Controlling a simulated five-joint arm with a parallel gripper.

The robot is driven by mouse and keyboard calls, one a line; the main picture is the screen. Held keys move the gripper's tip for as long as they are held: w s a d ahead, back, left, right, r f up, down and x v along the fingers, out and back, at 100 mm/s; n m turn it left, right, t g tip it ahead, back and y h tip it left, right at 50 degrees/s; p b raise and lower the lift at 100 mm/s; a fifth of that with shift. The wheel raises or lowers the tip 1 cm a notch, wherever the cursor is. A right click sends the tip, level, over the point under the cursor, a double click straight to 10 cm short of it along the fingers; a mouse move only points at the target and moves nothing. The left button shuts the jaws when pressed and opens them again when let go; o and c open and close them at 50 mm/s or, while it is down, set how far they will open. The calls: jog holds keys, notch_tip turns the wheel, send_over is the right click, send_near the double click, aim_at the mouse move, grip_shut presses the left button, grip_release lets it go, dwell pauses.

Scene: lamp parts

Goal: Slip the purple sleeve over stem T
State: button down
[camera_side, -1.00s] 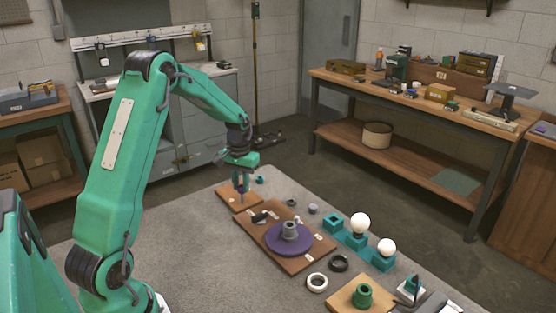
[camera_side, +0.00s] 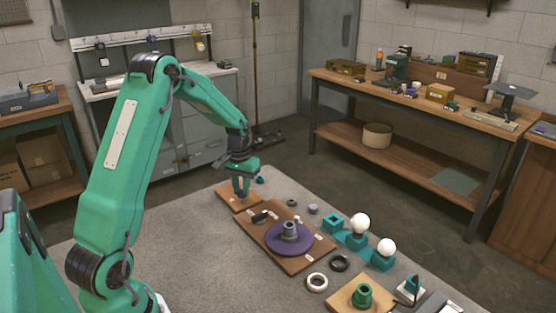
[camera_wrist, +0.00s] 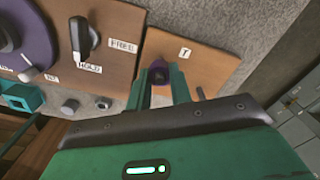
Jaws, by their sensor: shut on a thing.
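My gripper (camera_wrist: 160,88) is shut on the purple sleeve (camera_wrist: 158,75), which shows between the fingertips in the wrist view. In the side view my gripper (camera_side: 241,184) points down, low over the small wooden board (camera_side: 226,197) at the far left end of the work. The board also shows in the wrist view (camera_wrist: 215,50), with a label T (camera_wrist: 184,52) beside the sleeve. Stem T is hidden by the sleeve and fingers, so I cannot tell whether the sleeve is around it.
A larger wooden board (camera_side: 305,262) with a purple disc (camera_side: 273,240) and a black lever (camera_wrist: 84,38) lies beside the small board. Teal holders with white bulbs (camera_side: 360,223), dark and white rings (camera_side: 317,282) and another board (camera_side: 345,298) lie nearer. Grey mat is clear at left.

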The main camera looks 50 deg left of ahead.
jog(key=shift+f, duration=1.2)
dwell(2.5)
jog(key=c, duration=1.2)
grip_release()
jog(key=shift+r, duration=0.15)
notch_tip(320, 180, up, 7)
jog(key=shift+r, duration=0.25)
jog(key=shift+r, duration=0.1)
